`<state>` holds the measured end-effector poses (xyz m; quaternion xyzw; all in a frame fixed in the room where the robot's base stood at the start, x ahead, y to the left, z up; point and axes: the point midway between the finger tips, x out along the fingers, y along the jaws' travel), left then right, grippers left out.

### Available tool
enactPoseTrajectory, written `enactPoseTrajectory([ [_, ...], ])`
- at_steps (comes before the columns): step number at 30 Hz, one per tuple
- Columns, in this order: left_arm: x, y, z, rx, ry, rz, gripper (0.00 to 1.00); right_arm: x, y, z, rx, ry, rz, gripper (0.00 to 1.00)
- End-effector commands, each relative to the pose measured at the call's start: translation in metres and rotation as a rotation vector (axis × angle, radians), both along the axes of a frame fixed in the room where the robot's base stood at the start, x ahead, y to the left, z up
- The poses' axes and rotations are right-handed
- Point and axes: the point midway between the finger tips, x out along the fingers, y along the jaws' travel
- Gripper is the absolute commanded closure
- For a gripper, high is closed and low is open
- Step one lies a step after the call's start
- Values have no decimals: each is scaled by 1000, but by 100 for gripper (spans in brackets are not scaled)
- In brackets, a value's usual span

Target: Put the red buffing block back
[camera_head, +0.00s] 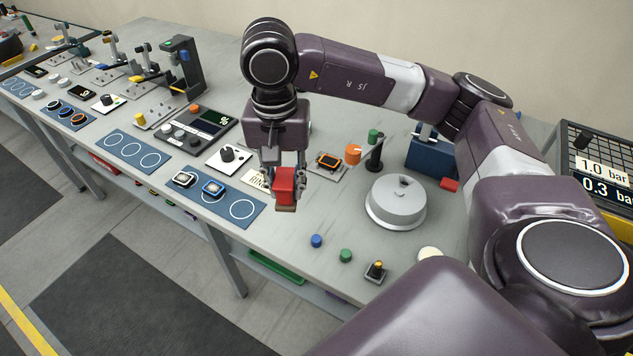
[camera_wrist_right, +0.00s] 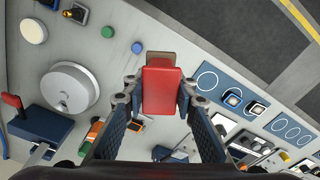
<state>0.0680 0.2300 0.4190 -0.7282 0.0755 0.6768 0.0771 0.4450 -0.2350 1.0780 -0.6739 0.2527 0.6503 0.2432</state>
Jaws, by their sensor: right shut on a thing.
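The red buffing block (camera_head: 285,185) is in my right gripper (camera_head: 285,178), above the workbench. A brown layer shows at its lower end. In the right wrist view the red block (camera_wrist_right: 160,92) sits between the two fingers of my right gripper (camera_wrist_right: 160,98), which are shut on its sides. The brown part shows at its far end. In the head view it hangs just right of a blue mat with white circles (camera_head: 241,209). My left gripper is not in view.
Two watch-like pieces (camera_head: 213,187) lie on the mat. A round grey turntable (camera_head: 396,201), a blue box (camera_head: 432,157) and a small red piece (camera_head: 449,184) stand to the right. Blue (camera_head: 316,240) and green (camera_head: 345,255) caps lie near the front edge, with clear bench around them.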

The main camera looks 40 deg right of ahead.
Motion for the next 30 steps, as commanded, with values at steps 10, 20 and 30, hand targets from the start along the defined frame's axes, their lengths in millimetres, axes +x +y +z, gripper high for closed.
enactPoseTrajectory([
  [10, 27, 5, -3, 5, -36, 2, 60, 65, -70, 41, 30, -9, -944, 98],
  [20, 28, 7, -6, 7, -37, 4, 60, 77, -92, 45, 41, 5, -1249, 98],
  [30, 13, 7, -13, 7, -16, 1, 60, 76, -92, -14, 40, 8, -1248, 98],
])
